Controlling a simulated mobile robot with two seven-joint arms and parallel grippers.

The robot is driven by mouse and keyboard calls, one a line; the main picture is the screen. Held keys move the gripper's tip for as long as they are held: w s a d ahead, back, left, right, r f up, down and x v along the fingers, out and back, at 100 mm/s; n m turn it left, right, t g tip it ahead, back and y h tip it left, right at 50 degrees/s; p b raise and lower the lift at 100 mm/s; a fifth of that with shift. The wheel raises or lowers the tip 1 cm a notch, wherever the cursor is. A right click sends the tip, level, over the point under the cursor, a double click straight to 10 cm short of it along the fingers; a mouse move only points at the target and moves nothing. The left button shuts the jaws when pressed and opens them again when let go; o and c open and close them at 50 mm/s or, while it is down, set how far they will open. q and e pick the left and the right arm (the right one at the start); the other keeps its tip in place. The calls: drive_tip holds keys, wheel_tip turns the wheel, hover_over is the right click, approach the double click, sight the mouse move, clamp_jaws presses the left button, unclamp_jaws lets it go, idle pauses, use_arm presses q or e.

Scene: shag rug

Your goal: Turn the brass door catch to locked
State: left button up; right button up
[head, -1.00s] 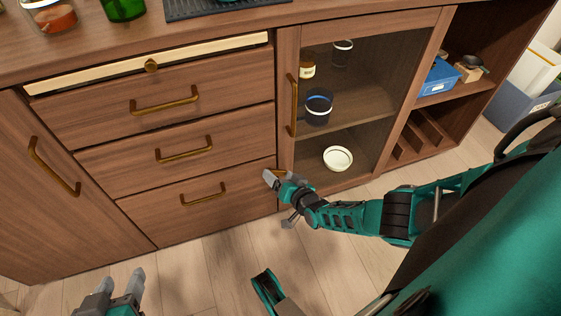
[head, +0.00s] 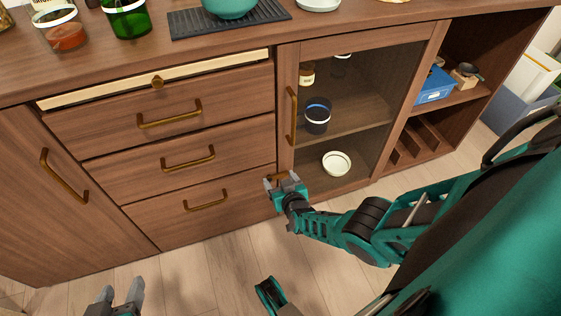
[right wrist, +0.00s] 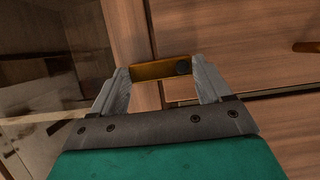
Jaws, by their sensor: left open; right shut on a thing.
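The brass door catch (right wrist: 158,70) is a short bar at the lower corner of the glass-fronted door (head: 352,115). In the right wrist view it lies crosswise between the fingers, with a dark round spot near its right end. My right gripper (right wrist: 163,80) is shut on the catch, one finger at each end. In the head view my right gripper (head: 283,181) is low at the door's left edge and mostly hides the catch. My left gripper (head: 122,293) is open and empty, low in front of the drawers.
The door has a long brass handle (head: 292,115). Drawers with brass handles (head: 206,200) stand to its left, the top drawer (head: 157,82) slightly open. Behind the glass are a dark mug (head: 317,116) and a white bowl (head: 337,163). Open shelves (head: 437,117) are at right. The floor in front is clear.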

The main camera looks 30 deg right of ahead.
idle(0.4)
drive_tip(key=o, duration=1)
use_arm(q)
drive_tip(key=shift+s+r, duration=0.1)
use_arm(e)
drive_tip(key=shift+s, duration=0.1)
